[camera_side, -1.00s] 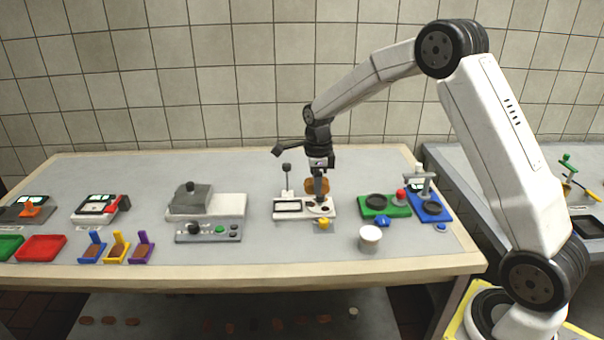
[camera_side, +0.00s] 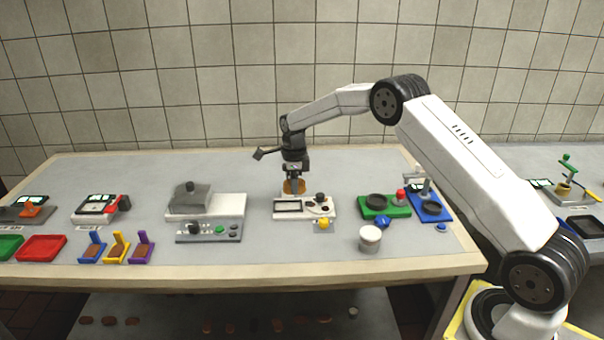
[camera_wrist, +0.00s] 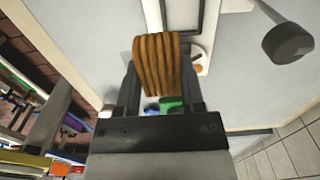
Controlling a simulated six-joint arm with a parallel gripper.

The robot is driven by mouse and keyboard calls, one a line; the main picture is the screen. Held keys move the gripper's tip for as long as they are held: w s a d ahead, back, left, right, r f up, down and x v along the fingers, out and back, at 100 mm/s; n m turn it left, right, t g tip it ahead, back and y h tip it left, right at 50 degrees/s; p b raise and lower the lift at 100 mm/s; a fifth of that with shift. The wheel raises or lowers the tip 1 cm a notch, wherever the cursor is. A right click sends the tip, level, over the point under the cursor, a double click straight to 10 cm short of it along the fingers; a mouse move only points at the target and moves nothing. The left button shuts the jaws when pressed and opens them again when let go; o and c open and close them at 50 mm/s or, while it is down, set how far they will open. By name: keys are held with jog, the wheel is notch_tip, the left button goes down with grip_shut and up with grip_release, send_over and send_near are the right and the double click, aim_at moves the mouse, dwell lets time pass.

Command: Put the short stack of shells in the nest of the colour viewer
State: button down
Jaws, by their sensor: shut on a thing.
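My gripper (camera_side: 294,181) is shut on a short stack of orange-brown shells (camera_side: 293,188). In the wrist view the stack (camera_wrist: 156,63) shows several ridged shells side by side between the fingers. In the side view it appears at the back left of a white unit (camera_side: 278,213) with a dark-framed window and a black knob, which looks like the colour viewer. I cannot tell whether the stack touches anything below. In the wrist view, part of the unit (camera_wrist: 207,52) shows beside the stack. Its nest cannot be made out clearly.
A grey-lidded machine (camera_side: 190,197) is left; a green stand (camera_side: 371,209), a blue stand (camera_side: 431,216) and a white cup (camera_side: 370,240) are right. The table behind is clear.

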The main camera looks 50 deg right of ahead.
aim_at(288, 207)
jog(key=shift+w+d+f, duration=0.15)
jog(key=shift+w+f, duration=0.6)
jog(key=shift+f, duration=0.15)
jog(key=shift+w+d+f, duration=0.1)
jog(key=shift+w+f, duration=0.65)
jog(key=shift+f, duration=0.1)
jog(key=shift+f, duration=0.1)
jog(key=shift+w+f, duration=0.25)
jog(key=shift+f, duration=0.05)
jog(key=shift+d+f, duration=0.1)
jog(key=shift+f, duration=1.4)
jog(key=shift+f, duration=0.15)
jog(key=shift+c, duration=1)
grip_release()
notch_tip(288, 207, up, 12)
